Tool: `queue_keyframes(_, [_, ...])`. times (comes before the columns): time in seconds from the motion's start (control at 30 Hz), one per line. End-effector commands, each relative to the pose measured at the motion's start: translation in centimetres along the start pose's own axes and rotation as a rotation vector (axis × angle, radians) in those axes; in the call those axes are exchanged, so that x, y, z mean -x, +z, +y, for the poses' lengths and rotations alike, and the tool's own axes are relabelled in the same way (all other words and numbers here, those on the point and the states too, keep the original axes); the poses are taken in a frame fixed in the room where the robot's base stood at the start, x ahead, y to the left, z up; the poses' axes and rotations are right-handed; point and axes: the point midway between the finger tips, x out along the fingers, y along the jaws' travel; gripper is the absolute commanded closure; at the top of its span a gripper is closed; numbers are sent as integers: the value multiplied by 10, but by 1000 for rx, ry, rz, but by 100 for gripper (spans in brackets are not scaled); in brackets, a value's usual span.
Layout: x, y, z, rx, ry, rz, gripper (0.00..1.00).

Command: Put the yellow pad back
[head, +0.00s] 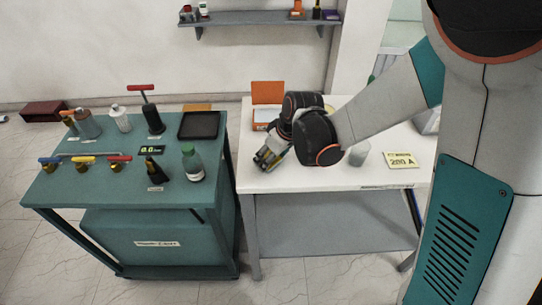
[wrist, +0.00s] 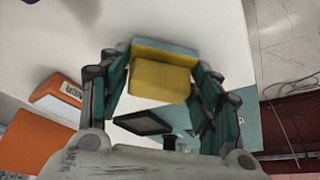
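The yellow pad (wrist: 160,78) has a blue-grey layer along one side. It sits between the fingertips of my gripper (wrist: 163,80) in the wrist view, with a finger against each end. In the head view my gripper (head: 268,157) is over the left edge of the white table (head: 300,180), near the gap to the teal cart. Only a small yellowish patch shows between the fingers there, and my wrist hides much of the area behind. I cannot tell the exact height of the pad above the table.
The teal cart (head: 125,225) on the left carries bottles, valves with coloured handles and a black tray (head: 199,125). An orange case (head: 267,93) stands at the table's back left. A grey cup (head: 359,153) and a "200 A" sign (head: 401,161) stand right of my gripper. The table's front is clear.

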Motion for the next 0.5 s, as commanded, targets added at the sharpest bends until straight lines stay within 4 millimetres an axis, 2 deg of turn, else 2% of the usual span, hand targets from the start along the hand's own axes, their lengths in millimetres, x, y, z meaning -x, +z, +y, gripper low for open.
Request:
queue_keyframes(0.03, [0,1,0,0,-1,-2,31])
queue_keyframes(0.07, [0,1,0,0,0,-2,24])
queue_keyframes(0.1, [0,1,0,0,0,-2,22])
queue_keyframes(0.5, [4,0,0,0,0,-1,22])
